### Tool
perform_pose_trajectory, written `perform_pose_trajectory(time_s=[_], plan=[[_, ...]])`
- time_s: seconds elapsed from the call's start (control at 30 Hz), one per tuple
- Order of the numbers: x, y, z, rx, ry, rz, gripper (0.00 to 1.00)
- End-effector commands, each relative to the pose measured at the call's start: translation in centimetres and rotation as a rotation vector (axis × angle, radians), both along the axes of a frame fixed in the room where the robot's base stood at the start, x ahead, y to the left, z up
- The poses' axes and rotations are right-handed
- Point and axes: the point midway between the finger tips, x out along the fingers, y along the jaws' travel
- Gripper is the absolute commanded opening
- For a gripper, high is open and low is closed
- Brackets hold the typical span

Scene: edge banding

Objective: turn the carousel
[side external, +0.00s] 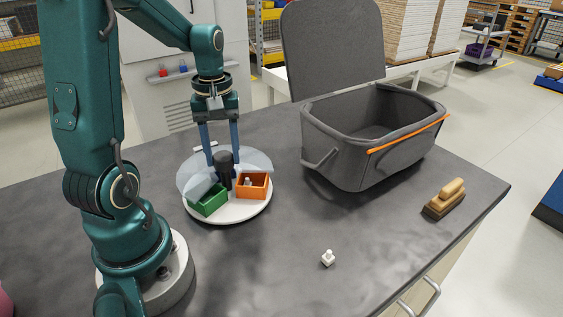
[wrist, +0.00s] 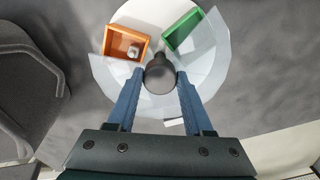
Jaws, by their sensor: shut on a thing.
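The carousel (side external: 240,214) is a round white turntable on the dark table, partly covered by a translucent cover. A dark knob (side external: 225,160) stands up at its centre. A green bin (side external: 208,202) sits at the front left of it and an orange bin (side external: 252,187) at the right, with a small whitish piece (wrist: 133,51) inside the orange bin. My gripper (side external: 222,157) points down from above with its blue fingers on either side of the knob, shut on it. In the wrist view the knob (wrist: 160,75) sits between the fingertips.
A large grey open container (side external: 340,150) with a raised lid and an orange strip stands to the right. A small white piece (side external: 327,258) and a wooden-handled brush (side external: 444,199) lie on the table (side external: 290,230). The front middle is mostly clear.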

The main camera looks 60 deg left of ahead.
Motion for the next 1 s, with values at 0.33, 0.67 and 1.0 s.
perform_pose_trajectory(time_s=[0.33, 0.67, 1.0], plan=[[0.12, 0.11, 0.22, 0.005, -0.006, 0.175, 0.0], [0.12, 0.13, 0.22, 0.005, -0.007, 0.339, 0.0], [0.11, 0.16, 0.22, 0.006, -0.007, 0.51, 0.0]])
